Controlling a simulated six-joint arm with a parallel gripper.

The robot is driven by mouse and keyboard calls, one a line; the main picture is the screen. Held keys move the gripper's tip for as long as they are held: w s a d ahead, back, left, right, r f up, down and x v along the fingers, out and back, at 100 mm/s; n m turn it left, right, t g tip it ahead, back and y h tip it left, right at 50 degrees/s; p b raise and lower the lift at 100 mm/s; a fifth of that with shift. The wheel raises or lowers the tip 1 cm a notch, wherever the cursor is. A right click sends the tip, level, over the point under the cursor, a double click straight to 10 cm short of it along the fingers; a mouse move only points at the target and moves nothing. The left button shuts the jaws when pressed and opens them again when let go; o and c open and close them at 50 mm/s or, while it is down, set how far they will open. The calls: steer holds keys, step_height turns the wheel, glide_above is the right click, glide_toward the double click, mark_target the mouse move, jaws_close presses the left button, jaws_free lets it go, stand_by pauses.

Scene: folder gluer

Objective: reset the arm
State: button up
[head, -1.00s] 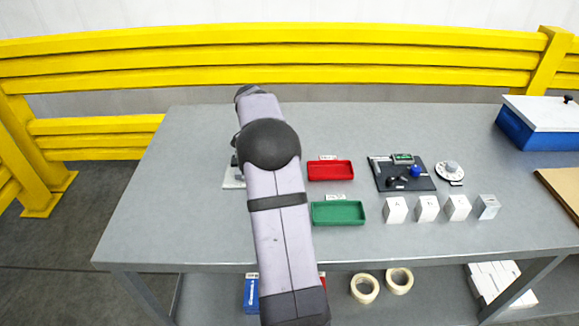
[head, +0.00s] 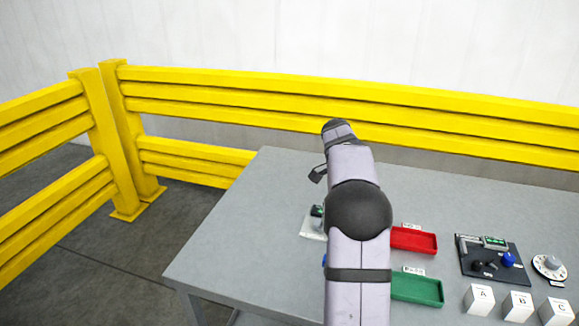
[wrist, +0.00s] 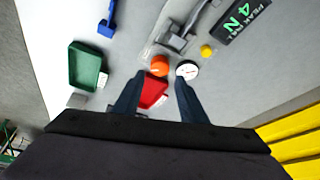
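My gripper (wrist: 159,78) is in the wrist view, with its two dark blue fingers apart and nothing held between them. It hangs above the table, and a red tray (wrist: 153,94) shows through the gap. An orange knob (wrist: 159,66) and a white round dial (wrist: 187,70) lie beyond the fingertips, apart from them as far as I can tell. In the head view my arm reaches up over the left part of the grey table (head: 235,240); I cannot make out the fingers there. The arm partly covers a small device (head: 314,226) on a pale base.
The red tray (head: 414,240) and green tray (head: 418,289) lie right of my arm. Further right are a black panel (head: 490,262), a dial (head: 549,267) and white lettered blocks (head: 479,299). A yellow guard rail (head: 300,105) runs behind the table. The table's left end is clear.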

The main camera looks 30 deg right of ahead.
steer(key=s+a+f+n+t+y+p, duration=0.1)
steer(key=s+a+n+y+p, duration=0.3)
steer(key=a+n, duration=0.8)
steer(key=s+a+f+n+t+p, duration=0.1)
steer(key=s+a+n+p, duration=0.35)
steer(key=a, duration=1.45)
steer(key=s+a+f+n, duration=0.1)
steer(key=s+a+n, duration=0.45)
steer(key=s, duration=0.35)
step_height(320, 180, down, 11)
steer(key=b, duration=1.1)
steer(key=shift+d+f+n, duration=0.15)
steer(key=shift+d+n, duration=0.25)
steer(key=shift+d, duration=0.05)
